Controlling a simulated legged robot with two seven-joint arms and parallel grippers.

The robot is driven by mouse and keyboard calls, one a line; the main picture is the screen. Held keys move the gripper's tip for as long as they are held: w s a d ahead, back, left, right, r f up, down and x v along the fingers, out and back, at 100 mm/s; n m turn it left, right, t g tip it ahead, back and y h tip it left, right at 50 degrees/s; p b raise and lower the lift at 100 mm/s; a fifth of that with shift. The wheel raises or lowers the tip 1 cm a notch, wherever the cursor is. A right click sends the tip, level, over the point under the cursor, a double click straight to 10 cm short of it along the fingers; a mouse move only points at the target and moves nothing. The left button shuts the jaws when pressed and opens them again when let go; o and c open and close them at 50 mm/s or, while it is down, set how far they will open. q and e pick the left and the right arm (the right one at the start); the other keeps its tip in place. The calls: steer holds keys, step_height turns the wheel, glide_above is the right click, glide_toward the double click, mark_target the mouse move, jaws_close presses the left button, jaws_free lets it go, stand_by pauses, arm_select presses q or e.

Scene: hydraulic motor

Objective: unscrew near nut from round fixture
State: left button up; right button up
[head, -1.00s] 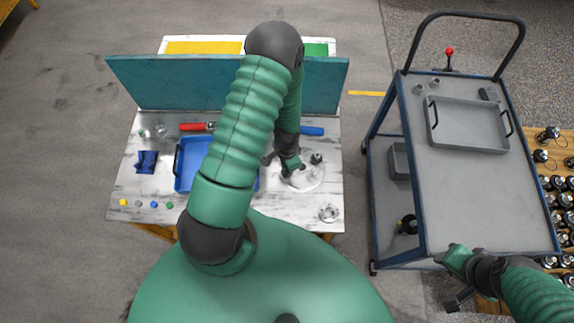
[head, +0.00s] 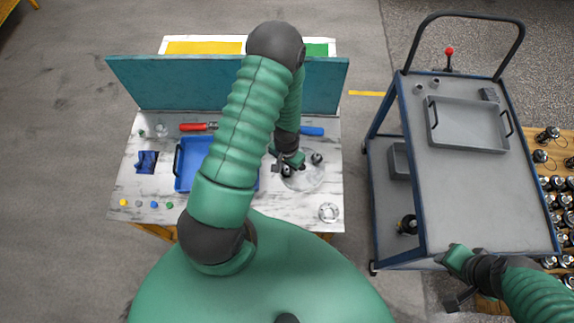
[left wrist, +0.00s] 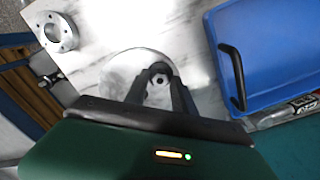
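The round fixture (head: 312,180) is a pale disc on the right part of the marble-look table. One dark nut (head: 316,158) stands on it, to the right of my left gripper (head: 287,168). In the left wrist view the disc (left wrist: 118,72) shows beyond my left gripper (left wrist: 158,78), whose two dark fingers lie on either side of a dark round nut (left wrist: 158,69) with a bright centre. I cannot tell whether the fingers press on it. My right gripper (head: 458,283) hangs at the near edge of the cart, away from the table; its finger gap is unclear.
A blue tray (head: 185,185) lies left of the fixture, partly behind my arm. A metal flange (head: 329,212) sits at the near right corner. A teal panel (head: 150,85) closes off the table's back. A grey cart (head: 470,200) stands to the right.

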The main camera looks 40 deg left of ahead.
arm_select(q)
steer(key=m+p, duration=0.1)
steer(key=m, duration=0.5)
steer(key=shift+r, duration=0.15)
steer(key=m, duration=0.3)
steer(key=shift+m, duration=0.7)
jaws_close()
steer(key=n, duration=0.5)
steer(key=shift+n, duration=0.3)
